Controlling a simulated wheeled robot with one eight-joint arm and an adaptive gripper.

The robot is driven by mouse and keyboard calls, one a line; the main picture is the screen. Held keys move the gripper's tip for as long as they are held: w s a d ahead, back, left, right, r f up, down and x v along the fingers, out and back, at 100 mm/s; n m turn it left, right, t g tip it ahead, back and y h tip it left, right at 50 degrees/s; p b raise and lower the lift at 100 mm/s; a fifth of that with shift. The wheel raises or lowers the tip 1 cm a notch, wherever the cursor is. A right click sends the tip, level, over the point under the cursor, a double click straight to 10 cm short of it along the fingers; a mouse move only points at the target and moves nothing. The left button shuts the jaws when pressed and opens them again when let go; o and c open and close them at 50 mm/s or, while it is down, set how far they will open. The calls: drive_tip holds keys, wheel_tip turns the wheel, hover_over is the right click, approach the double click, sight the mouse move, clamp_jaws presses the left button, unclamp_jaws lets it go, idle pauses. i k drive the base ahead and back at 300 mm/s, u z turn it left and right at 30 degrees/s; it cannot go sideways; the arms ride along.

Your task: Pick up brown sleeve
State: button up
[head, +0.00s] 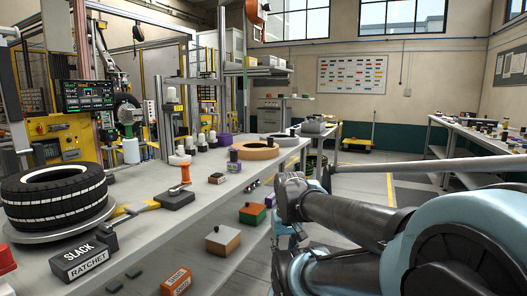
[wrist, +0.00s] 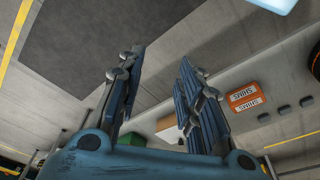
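No thing in view can be told for certain as the brown sleeve. A tan-brown ring (head: 254,153) lies flat toward the far part of the workbench in the head view; I cannot tell if it is the sleeve. My gripper (wrist: 160,58) is open, its two blue jointed fingers apart and nothing between the tips. In the head view it is mostly hidden behind my arm, low beside the bench's right edge. The tan ring is not seen in the wrist view.
The workbench (head: 150,238) bears a tyre (head: 55,196), a black SLACK RATCHET block (head: 84,258), and small parts.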

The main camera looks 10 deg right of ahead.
sight(251, 150)
drive_tip(key=k, duration=0.65)
drive_tip(key=z, duration=0.35)
drive_tip(key=i, duration=1.85)
drive_tip(key=u, duration=0.35)
